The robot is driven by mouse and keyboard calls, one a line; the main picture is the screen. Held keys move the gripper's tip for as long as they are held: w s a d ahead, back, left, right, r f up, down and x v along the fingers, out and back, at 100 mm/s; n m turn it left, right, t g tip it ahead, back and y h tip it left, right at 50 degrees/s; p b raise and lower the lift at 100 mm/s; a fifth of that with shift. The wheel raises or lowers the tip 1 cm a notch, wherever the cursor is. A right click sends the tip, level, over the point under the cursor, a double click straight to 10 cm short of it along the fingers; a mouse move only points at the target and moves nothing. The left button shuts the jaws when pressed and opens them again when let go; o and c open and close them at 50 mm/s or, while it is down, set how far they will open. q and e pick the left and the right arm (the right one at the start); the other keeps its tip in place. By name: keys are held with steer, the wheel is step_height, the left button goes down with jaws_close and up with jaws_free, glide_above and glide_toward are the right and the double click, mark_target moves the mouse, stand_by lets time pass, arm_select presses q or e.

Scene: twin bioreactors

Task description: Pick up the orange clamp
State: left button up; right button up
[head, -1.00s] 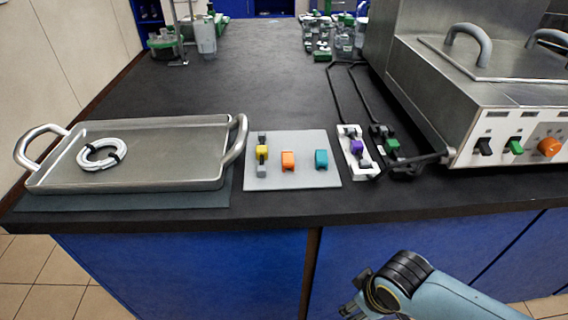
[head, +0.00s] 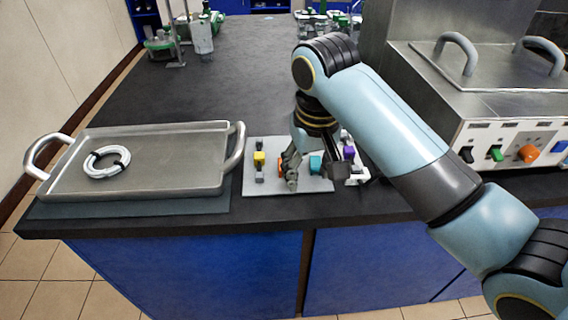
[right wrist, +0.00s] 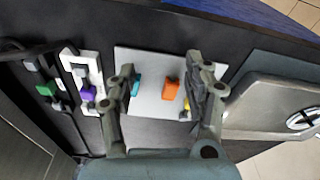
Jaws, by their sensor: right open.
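The orange clamp (right wrist: 170,90) lies on the light grey mat (right wrist: 146,112) between a teal clamp (right wrist: 136,85) and a yellow clamp (right wrist: 208,124). In the head view the orange clamp (head: 281,168) is mostly hidden behind my right gripper (head: 291,180). My right gripper is open and points down over the mat. In the right wrist view, its fingers (right wrist: 162,80) stand on either side of the orange clamp, which lies between them without visible contact. The teal clamp is close to one finger and the yellow clamp is partly covered by the other. My left gripper is not in view.
A metal tray (head: 75,190) holding a white coiled tube (head: 105,165) stands left of the mat. A white holder with a purple clamp (right wrist: 88,94) and a green clamp (right wrist: 46,89) are beyond the teal clamp. A steel water bath (head: 480,110) stands at the right.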

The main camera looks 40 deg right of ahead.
steer(key=w+r+m+g, duration=0.15)
steer(key=w+r, duration=0.25)
steer(key=w, duration=0.5)
steer(key=shift+m+y, duration=0.3)
steer(key=shift+m, duration=0.25)
steer(key=f, duration=0.5)
steer(key=shift+s+d+f, duration=0.1)
steer(key=shift+d+f, duration=0.1)
steer(key=shift+f, duration=0.15)
steer(key=f, duration=0.5)
steer(key=shift+d+f, duration=0.15)
steer(key=shift+d, duration=0.05)
steer(key=c, duration=0.9)
